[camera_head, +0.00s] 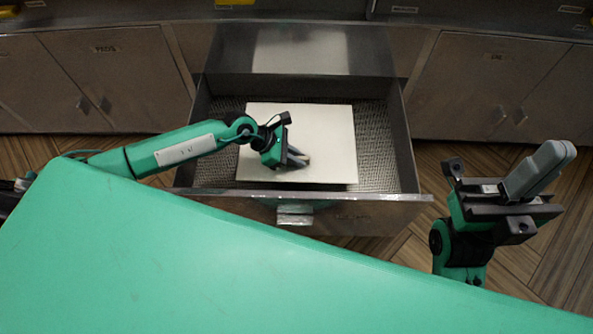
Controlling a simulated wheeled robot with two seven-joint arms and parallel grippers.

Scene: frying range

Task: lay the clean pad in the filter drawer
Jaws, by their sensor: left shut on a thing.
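The clean pad (328,135) is a flat white square. It appears inside the open filter drawer (378,150), over the drawer's grey mesh floor; whether it lies flat on the mesh or is held just above it is hard to tell. My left gripper (298,160) reaches in from the left and is shut on the pad, its fingers over the pad's lower middle and hiding that part. My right gripper (540,170) is outside the drawer to the right, its grey fingers together with nothing seen between them.
The drawer's metal front wall and handle (295,215) face me. Steel cabinets (118,75) stand at the left and more cabinets (485,85) at the right. Bare mesh shows around the pad. The wood-patterned floor (395,245) is clear.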

